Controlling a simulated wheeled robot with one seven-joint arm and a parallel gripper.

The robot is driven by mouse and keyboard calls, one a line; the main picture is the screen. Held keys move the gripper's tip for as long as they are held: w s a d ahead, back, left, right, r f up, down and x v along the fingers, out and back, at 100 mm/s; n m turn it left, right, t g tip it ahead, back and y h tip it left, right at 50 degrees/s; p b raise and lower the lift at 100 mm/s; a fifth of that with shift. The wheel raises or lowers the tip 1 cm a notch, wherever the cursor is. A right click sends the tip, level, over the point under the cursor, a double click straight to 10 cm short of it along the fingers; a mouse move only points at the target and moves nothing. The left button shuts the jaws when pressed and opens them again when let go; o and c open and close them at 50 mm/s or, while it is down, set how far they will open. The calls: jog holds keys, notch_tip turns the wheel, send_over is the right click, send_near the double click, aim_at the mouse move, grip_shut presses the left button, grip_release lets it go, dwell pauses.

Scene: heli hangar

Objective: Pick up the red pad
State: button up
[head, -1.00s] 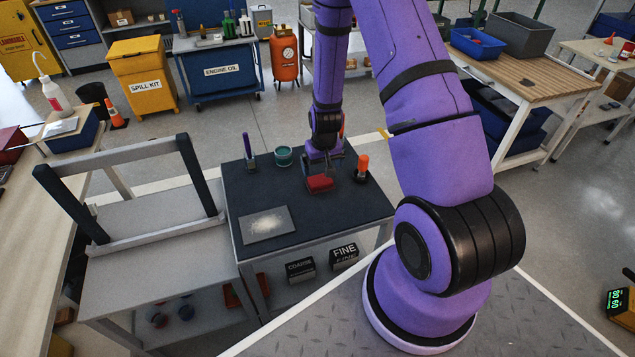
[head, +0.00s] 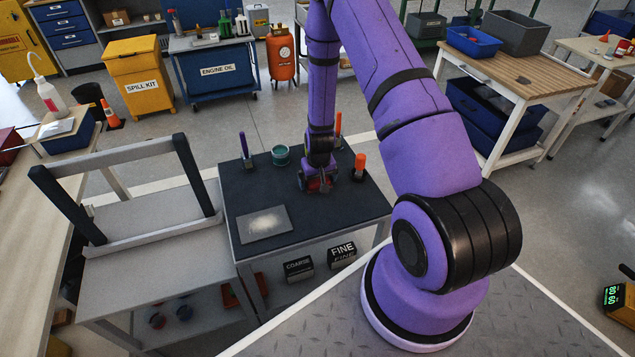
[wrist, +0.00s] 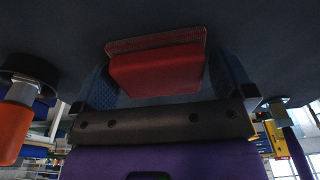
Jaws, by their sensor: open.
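The red pad (wrist: 158,72) lies on the dark top of a small table (head: 345,210). My gripper is open and low over the table top. In the head view my gripper (head: 318,183) hides most of the pad, and only a little red shows around it. I cannot tell whether either finger touches the pad.
An orange-capped object (head: 360,167) stands close right of my gripper. A teal tin (head: 280,155) and a purple marker-like object (head: 245,147) stand to the left. A grey plate with pale powder (head: 264,224) lies at front left. A grey frame (head: 120,190) stands left.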

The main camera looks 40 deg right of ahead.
aim_at(320, 180)
jog(key=c, duration=0.7)
jog(key=shift+o, duration=0.2)
jog(key=shift+r, duration=0.15)
jog(key=shift+r, duration=0.9)
jog(key=shift+s+d+r, duration=0.1)
jog(key=shift+s+r, duration=0.4)
jog(key=shift+r, duration=0.35)
jog(key=s, duration=0.5)
jog(key=s+r, duration=0.1)
jog(key=s, duration=0.9)
jog(key=shift+d+r, duration=0.15)
jog(key=shift+d, duration=0.25)
